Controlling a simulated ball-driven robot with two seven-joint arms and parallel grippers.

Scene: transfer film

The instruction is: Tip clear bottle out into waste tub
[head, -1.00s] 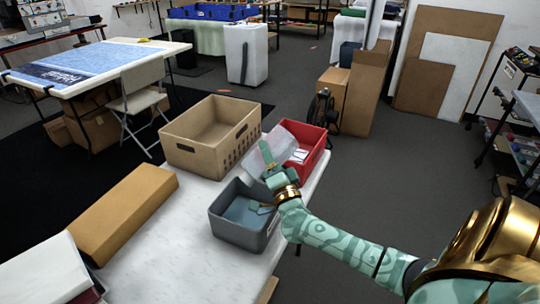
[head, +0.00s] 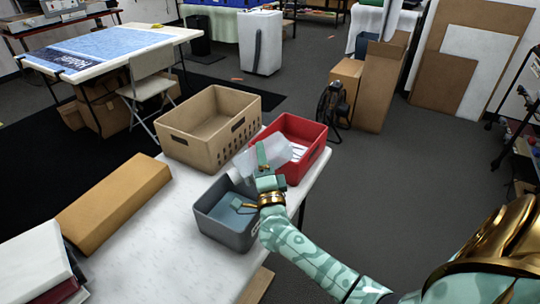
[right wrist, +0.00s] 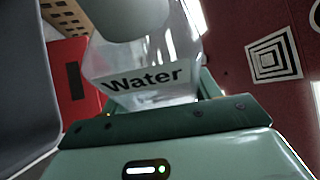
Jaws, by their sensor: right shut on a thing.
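The clear bottle (head: 278,149) is see-through and pale. It is tilted and held in the air near the red tub (head: 319,158) and the grey tub (head: 207,225). In the right wrist view the bottle (right wrist: 145,78) carries a black "Water" label. My right gripper (head: 263,158) is shut on it. A teal finger covers part of the bottle in the head view. I cannot tell by a label which tub is for waste. No liquid stream is visible. The grey tub has a blue-grey inside, with a small gold and teal piece showing over it. My left gripper is not in view.
A tan crate (head: 190,150) stands behind the grey tub on the pale table (head: 150,240). A brown box (head: 115,203) and stacked books or binders (head: 35,265) are at the left. The table is bare in front of the brown box. Floor lies beyond its right edge.

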